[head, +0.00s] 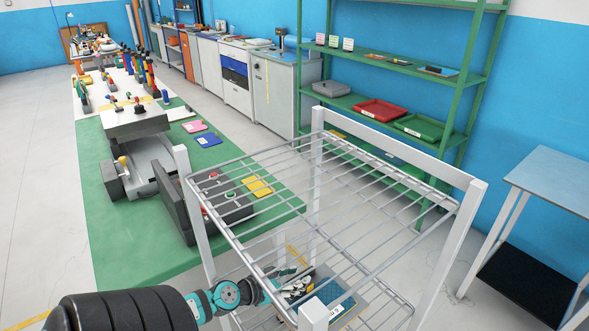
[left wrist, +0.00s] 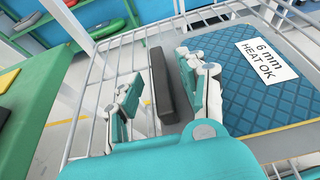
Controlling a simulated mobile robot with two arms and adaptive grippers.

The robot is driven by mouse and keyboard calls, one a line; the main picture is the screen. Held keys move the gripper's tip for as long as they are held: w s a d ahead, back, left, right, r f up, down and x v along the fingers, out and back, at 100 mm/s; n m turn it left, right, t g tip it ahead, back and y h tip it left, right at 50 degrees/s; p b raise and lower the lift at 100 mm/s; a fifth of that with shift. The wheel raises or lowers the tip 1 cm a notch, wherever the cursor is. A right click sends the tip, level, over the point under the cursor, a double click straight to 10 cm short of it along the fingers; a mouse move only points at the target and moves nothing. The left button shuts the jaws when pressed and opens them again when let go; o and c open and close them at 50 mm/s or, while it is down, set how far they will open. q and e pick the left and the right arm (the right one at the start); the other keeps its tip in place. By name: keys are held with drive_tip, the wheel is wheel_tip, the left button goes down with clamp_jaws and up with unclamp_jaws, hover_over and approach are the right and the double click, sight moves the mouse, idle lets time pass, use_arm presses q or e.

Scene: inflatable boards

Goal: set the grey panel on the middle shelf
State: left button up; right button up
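A dark grey panel (left wrist: 170,85) shows edge-on in the left wrist view, between the two fingers of my left gripper (left wrist: 160,98). The fingers are apart, with a visible gap between the left finger and the panel; I cannot tell whether the right finger touches it. In the head view my left gripper (head: 288,288) reaches in under the top wire shelf (head: 335,185) of a white rack, partly hidden by wires. A lower wire shelf (head: 408,308) is below it. My right gripper is out of view.
A blue quilted board (left wrist: 265,85) labelled "6 mm HEAT OK" lies right beside the gripper. White rack posts (head: 447,235) and wires surround the arm. A green worktable (head: 105,235) stands left; a blue-topped table (head: 555,180) stands right.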

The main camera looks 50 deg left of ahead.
use_arm(q)
drive_tip(key=shift+r, duration=0.15)
drive_tip(key=shift+s, duration=0.3)
drive_tip(key=b+v, duration=0.3)
drive_tip(key=v, duration=0.7)
drive_tip(key=shift+b+v, duration=0.3)
drive_tip(key=shift+v, duration=0.45)
drive_tip(key=shift+r, duration=0.15)
